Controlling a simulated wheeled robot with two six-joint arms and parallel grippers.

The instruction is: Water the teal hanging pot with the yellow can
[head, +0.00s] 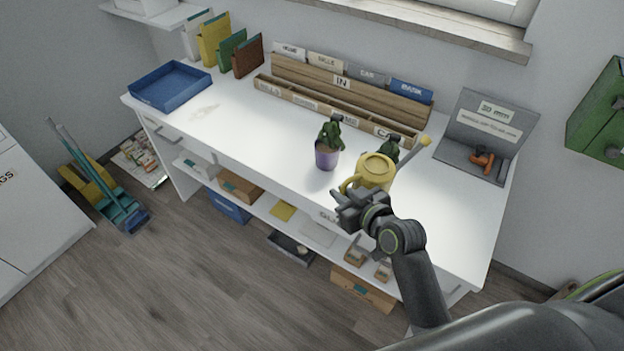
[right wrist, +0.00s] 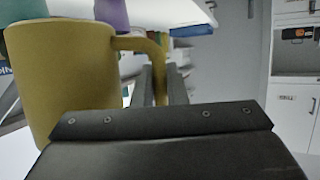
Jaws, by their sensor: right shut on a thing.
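The yellow can (head: 375,172) is over the front of the desk, its spout pointing to the upper right. My right gripper (head: 352,197) is shut on its handle, and the handle also shows between the fingers in the right wrist view (right wrist: 158,62). A leafy green plant (head: 388,152) shows just behind the can; its pot is hidden there. In the right wrist view a teal pot (right wrist: 24,9) shows partly above the can's rim. A purple pot (head: 326,155) with a green plant stands left of the can. My left gripper is out of view.
A wooden file organizer (head: 330,88) runs along the back of the desk. A blue tray (head: 171,88) is at the left end, and a grey open case (head: 470,150) with an orange tool is at the right. The left front desktop is mostly clear.

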